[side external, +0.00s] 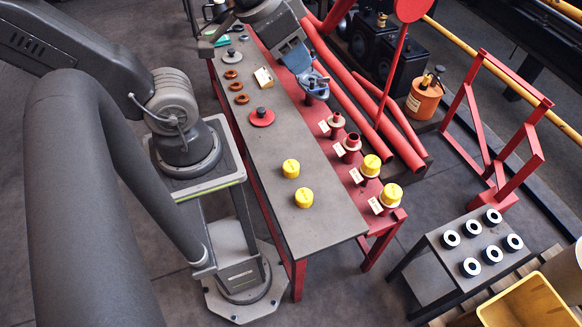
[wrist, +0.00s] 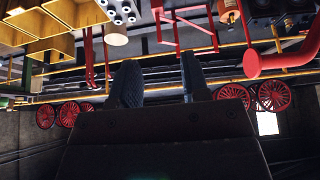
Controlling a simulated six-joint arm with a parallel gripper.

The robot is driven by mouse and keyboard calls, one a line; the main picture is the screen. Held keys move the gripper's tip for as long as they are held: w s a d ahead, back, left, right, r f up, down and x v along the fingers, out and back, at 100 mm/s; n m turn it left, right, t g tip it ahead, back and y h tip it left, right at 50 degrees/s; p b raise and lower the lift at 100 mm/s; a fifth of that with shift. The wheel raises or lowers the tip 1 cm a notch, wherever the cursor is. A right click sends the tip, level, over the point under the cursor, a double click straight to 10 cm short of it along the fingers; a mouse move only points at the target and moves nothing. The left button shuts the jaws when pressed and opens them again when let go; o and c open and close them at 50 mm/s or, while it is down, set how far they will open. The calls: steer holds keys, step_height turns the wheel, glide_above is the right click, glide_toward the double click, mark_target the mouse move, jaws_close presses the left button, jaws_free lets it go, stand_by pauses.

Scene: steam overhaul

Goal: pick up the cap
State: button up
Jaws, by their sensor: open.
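Two yellow caps stand apart on the grey bench top, the farther cap (side external: 291,168) and the nearer cap (side external: 303,197). Two more sit on pipe stubs along the red rail, one yellow cap (side external: 371,164) and another yellow cap (side external: 391,192) at the near end. My gripper (side external: 315,84) is at the far end of the stub row, well away from these caps, over or beside a dark red stub partly hidden by it. In the wrist view, both fingers of my gripper (wrist: 160,80) stand apart with nothing between them. No yellow cap can be made out there.
Two uncapped red stubs (side external: 352,142) (side external: 337,121) stand between my gripper and the capped ones, with white tags beside them. A red disc with a black knob (side external: 262,117) and brown rings (side external: 238,86) lie on the bench. Long red pipes (side external: 365,105) run behind the stubs.

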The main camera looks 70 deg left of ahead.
steer(key=o, duration=0.8)
steer(key=w+a+f+n+g, duration=0.2)
steer(key=w+a+f+n, duration=0.25)
steer(key=w+f, duration=0.25)
steer(key=n+g, duration=0.4)
steer(key=n, duration=1)
glide_above(291, 165)
step_height(291, 165, down, 30)
steer(key=f, duration=0.8)
steer(key=shift+s+d+f, duration=0.2)
steer(key=shift+d+f, duration=0.05)
steer(key=shift+d, duration=0.15)
steer(key=shift+w+a+f, duration=0.1)
steer(key=shift+a+f, duration=0.05)
steer(key=shift+f, duration=1.25)
steer(key=shift+w+a+f, duration=0.1)
steer(key=shift+a+f, duration=0.05)
steer(key=shift+f, duration=1.2)
